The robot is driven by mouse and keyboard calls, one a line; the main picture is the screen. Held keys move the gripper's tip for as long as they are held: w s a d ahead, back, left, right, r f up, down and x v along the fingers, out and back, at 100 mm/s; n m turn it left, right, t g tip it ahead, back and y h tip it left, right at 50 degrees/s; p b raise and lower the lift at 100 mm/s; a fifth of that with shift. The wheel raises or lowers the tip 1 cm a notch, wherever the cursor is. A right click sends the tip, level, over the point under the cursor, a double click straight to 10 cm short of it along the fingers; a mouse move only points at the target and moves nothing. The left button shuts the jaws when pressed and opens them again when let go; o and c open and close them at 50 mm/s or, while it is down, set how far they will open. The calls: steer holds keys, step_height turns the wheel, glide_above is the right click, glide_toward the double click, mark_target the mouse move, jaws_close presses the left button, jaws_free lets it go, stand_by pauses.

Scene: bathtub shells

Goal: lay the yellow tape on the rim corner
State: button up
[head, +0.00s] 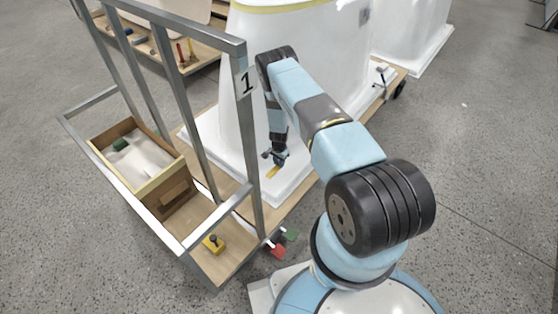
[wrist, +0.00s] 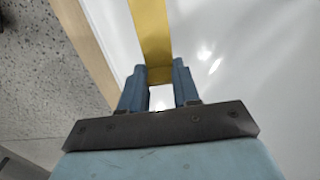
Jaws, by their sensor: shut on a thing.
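The yellow tape (wrist: 150,35) is a flat strip held at one end between the blue fingers of my gripper (wrist: 159,84) in the wrist view. It reaches away from the fingers, over the white rim (wrist: 245,60). In the head view my gripper (head: 275,157) points down beside the white tub shell (head: 300,75), low over its flat white rim (head: 297,180). A short bit of the yellow tape (head: 273,173) shows below the fingers, near the rim's front corner. I cannot tell whether the tape touches the rim.
The shell stands on a wooden pallet (head: 279,211). A grey metal frame (head: 247,120) marked 1 rises left of my gripper. A wooden box (head: 136,160) with white material sits behind its rail.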

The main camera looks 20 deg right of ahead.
mark_target(279, 172)
steer(key=shift+f, duration=2.5)
steer(key=shift+f, duration=0.15)
steer(key=o, duration=1)
steer(key=shift+o, duration=0.2)
steer(key=o, duration=0.4)
steer(key=shift+r, duration=3.5)
